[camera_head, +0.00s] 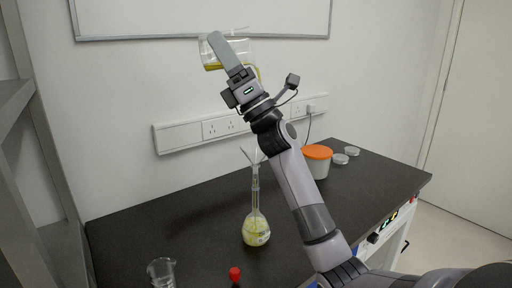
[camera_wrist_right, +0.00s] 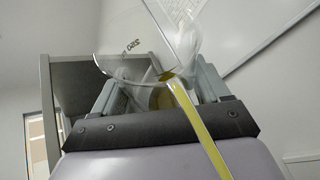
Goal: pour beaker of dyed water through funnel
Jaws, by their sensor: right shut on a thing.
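My right gripper (camera_head: 222,50) is shut on a clear glass beaker (camera_head: 240,47) and holds it high above the table, tilted. Yellow liquid (camera_head: 213,67) lies low in the beaker. In the right wrist view the beaker (camera_wrist_right: 118,68) shows between the fingers, and a yellow stream (camera_wrist_right: 190,115) runs from its lip. A clear funnel (camera_head: 254,157) stands in the neck of a round-bottomed flask (camera_head: 256,230), which holds pale yellow liquid. The flask stands on the table, well below the gripper. I cannot tell where the stream lands. My left gripper is not in view.
The black table (camera_head: 180,225) has free room left of the flask. A glass vessel (camera_head: 162,272) and a red-capped item (camera_head: 235,274) stand at the front. An orange-lidded tub (camera_head: 317,162) and small dishes (camera_head: 346,154) are at the back right. A socket rail (camera_head: 210,128) runs along the wall.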

